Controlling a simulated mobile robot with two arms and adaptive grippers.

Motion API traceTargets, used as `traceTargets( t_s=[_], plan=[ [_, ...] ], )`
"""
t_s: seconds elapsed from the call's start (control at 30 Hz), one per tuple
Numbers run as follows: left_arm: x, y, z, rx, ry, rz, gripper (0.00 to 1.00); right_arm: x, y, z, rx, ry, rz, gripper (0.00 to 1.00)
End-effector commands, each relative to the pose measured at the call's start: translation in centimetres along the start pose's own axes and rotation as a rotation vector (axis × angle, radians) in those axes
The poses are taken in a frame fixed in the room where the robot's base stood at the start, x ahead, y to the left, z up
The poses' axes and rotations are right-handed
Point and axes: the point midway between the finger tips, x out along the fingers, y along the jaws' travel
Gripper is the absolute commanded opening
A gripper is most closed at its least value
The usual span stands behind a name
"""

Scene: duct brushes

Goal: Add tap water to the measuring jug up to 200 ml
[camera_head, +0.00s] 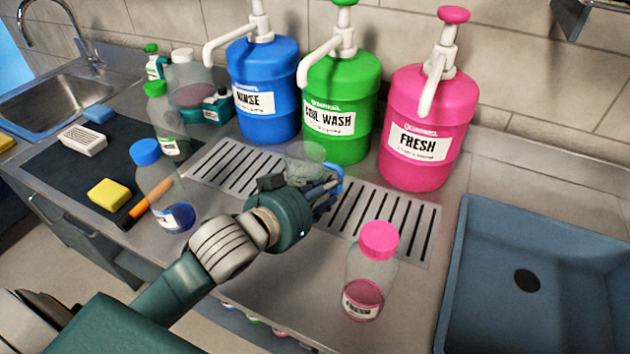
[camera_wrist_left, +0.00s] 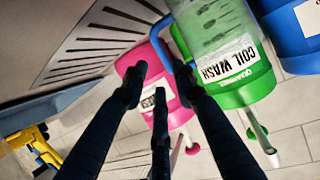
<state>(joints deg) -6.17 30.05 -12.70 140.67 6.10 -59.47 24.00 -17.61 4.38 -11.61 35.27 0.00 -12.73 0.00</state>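The measuring jug (camera_head: 305,157) is clear with a blue handle. It is at the slotted drain grate in front of the green canister, and appears empty; its level marks are too small to read. My left gripper (camera_head: 325,192) is at the blue handle. In the left wrist view the jug (camera_wrist_left: 200,27) is at the top, and my left gripper's fingers (camera_wrist_left: 160,85) reach the handle; whether they press on it is unclear. The chrome tap (camera_head: 48,18) stands over the steel sink (camera_head: 50,98) at the far left. My right gripper is not in view.
Blue (camera_head: 265,90), green (camera_head: 340,105) and pink (camera_head: 425,130) pump canisters line the wall. A pink-capped bottle (camera_head: 370,275) stands at the front. A blue basin (camera_head: 500,230) is right.

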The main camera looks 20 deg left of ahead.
Motion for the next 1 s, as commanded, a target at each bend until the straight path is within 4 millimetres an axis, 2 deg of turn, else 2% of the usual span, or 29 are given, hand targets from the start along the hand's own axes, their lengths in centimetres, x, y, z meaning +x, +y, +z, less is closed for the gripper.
traceTargets(
  t_s=[0.03,0.37,0.6,0.73,0.93,1.0],
  plan=[
    [1.0,0.0,0.0,0.000,0.003,0.000,0.28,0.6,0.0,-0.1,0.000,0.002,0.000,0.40],
    [4.1,-0.1,-0.1,0.001,-0.001,0.000,0.28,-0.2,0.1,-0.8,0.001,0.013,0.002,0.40],
    [7.6,-0.4,-0.1,0.001,0.000,0.000,0.28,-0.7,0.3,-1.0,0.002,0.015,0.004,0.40],
    [8.4,-0.3,-0.1,0.001,-0.001,0.001,0.28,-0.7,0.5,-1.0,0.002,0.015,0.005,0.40],
    [8.4,-0.3,0.0,0.002,-0.001,0.000,0.28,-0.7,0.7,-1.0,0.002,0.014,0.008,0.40],
    [8.4,-0.3,0.0,0.001,-0.001,0.000,0.14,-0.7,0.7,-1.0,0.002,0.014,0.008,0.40]
  ],
)
